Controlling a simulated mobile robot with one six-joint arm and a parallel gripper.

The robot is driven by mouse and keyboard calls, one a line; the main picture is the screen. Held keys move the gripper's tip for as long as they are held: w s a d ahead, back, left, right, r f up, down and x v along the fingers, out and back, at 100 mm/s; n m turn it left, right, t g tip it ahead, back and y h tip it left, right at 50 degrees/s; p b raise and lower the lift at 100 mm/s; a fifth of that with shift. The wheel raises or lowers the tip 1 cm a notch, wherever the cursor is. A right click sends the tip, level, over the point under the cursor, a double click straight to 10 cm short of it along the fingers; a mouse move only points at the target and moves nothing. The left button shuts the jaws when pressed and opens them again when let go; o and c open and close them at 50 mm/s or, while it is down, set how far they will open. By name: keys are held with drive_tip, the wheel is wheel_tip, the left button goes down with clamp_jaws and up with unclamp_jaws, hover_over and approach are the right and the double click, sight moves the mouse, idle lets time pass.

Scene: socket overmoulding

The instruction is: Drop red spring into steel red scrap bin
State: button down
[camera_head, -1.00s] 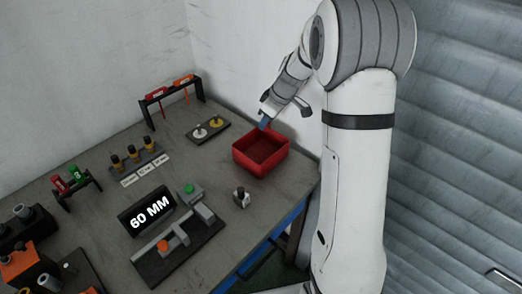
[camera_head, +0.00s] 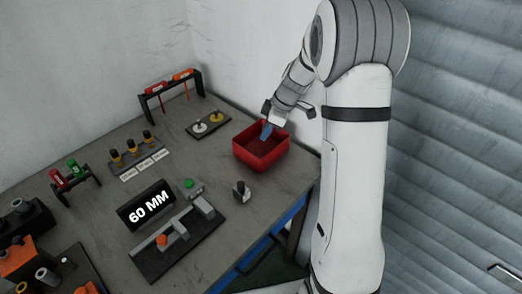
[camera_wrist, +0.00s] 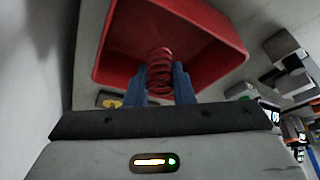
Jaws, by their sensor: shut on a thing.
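The red spring (camera_wrist: 160,72) is held between the two blue fingers of my gripper (camera_wrist: 162,84) in the wrist view. The red scrap bin (camera_head: 263,160) stands at the right back of the bench, open at the top and seemingly empty. It also shows in the wrist view, where its rim (camera_wrist: 92,76) lies behind the spring. The spring cannot be made out in the head view.
A board with white and yellow knobs (camera_head: 208,125) lies left of the bin. A small grey-and-black part (camera_head: 241,191) stands in front of it. A 60 MM display (camera_head: 150,205) and gauge are nearer. A tool rack (camera_head: 172,92) stands at the back.

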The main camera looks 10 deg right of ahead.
drive_tip(key=shift+f, duration=0.2)
drive_tip(key=c, duration=1.2)
unclamp_jaws()
drive_tip(key=shift+o, duration=0.2)
drive_tip(key=v, duration=0.7)
drive_tip(key=shift+r, duration=0.35)
drive_tip(key=shift+d, duration=0.15)
drive_tip(key=s+a+r+m+h, duration=0.1)
drive_tip(key=s+r+m+h, duration=0.1)
drive_tip(key=s+m, duration=0.5)
drive_tip(key=s+a+r+m+t+h, duration=0.1)
drive_tip(key=s+m, duration=0.6)
drive_tip(key=s, duration=1.3)
drive_tip(key=shift+s+a+r+h, duration=0.2)
drive_tip(key=shift+a+r+h, duration=0.25)
drive_tip(key=shift+h, duration=0.15)
